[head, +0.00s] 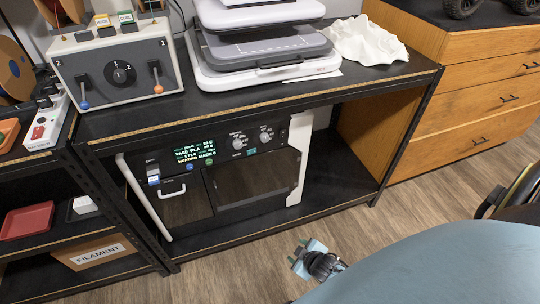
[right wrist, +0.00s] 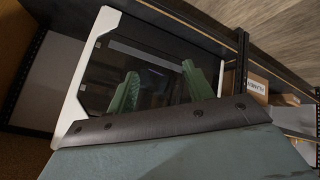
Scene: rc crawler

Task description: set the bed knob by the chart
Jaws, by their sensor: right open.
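A dark-fronted printer (head: 215,165) with white sides stands on the lower shelf. Its front has a lit text screen (head: 194,150) with a line on PLA, and two round light knobs: a left knob (head: 238,141) and a right knob (head: 266,135). Their labels are too small to read, so I cannot tell which is the bed knob. I cannot make out a chart. My right gripper (head: 301,257) is open and empty, low in front of the shelf and apart from the knobs. In the right wrist view its green fingers (right wrist: 163,90) stand apart before a dark panel. My left gripper is out of view.
A grey control box (head: 118,72) with levers and a dial stands on the bench top, beside a white stacked device (head: 262,50) and a crumpled white cloth (head: 366,40). A filament box (head: 95,251) is low at left. Wooden drawers (head: 480,95) stand right. Floor before the shelf is clear.

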